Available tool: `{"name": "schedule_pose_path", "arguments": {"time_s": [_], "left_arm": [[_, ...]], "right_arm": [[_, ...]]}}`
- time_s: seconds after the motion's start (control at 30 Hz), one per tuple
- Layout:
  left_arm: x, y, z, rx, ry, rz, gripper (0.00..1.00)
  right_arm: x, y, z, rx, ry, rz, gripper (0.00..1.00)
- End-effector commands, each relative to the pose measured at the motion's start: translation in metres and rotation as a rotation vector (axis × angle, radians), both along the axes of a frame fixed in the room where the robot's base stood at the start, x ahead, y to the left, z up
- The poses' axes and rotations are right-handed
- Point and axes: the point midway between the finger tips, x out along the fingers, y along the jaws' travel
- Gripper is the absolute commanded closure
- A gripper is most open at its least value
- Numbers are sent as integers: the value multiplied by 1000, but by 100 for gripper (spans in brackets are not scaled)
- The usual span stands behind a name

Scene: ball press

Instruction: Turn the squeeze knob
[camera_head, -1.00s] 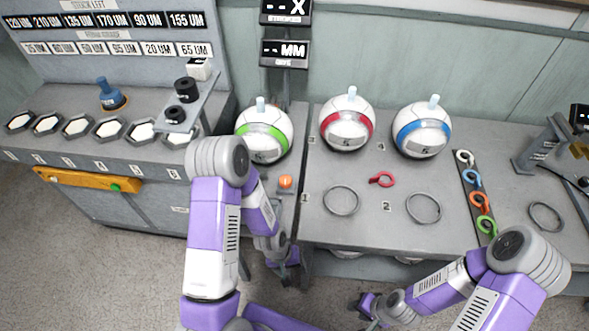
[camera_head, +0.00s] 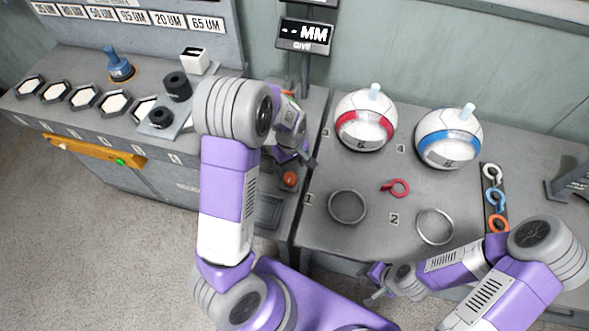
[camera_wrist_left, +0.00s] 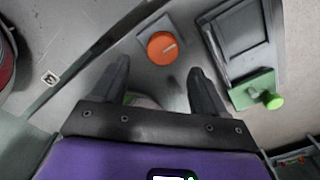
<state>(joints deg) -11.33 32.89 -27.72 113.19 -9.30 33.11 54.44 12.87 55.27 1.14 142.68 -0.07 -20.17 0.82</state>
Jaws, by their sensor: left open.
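An orange knob (camera_head: 290,179) sits on the narrow grey bench section between the two counters. The knob shows just beyond the fingertips, seemingly untouched. My right gripper (camera_head: 377,284) is low in front of the right bench; its fingers are too small to judge.
Red-striped (camera_head: 364,121) and blue-striped (camera_head: 448,137) balls stand on the right bench, with metal rings (camera_head: 347,206) and a red hook-shaped piece (camera_head: 397,187) nearer. A green-knobbed part (camera_wrist_left: 273,101) lies right of the orange knob in the wrist view. A display (camera_head: 305,35) stands behind.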

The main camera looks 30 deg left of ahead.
Motion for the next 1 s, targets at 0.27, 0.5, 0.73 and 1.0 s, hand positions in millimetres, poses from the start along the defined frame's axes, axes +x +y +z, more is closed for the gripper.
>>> {"name": "schedule_pose_path", "arguments": {"time_s": [0.27, 0.5, 0.73, 1.0], "left_arm": [[-1, 0, -47, -1, 2, -2, 27], [0, 0, -62, -1, 0, -3, 27], [0, -1, -62, -2, -1, -4, 27], [0, -1, -62, -2, -1, -4, 69]], "right_arm": [[0, 0, -14, 0, 1, 0, 63], [0, 0, -17, 0, 0, 0, 63], [0, 0, -16, 0, 0, 0, 63], [0, 0, -16, 0, 0, 0, 63]]}}
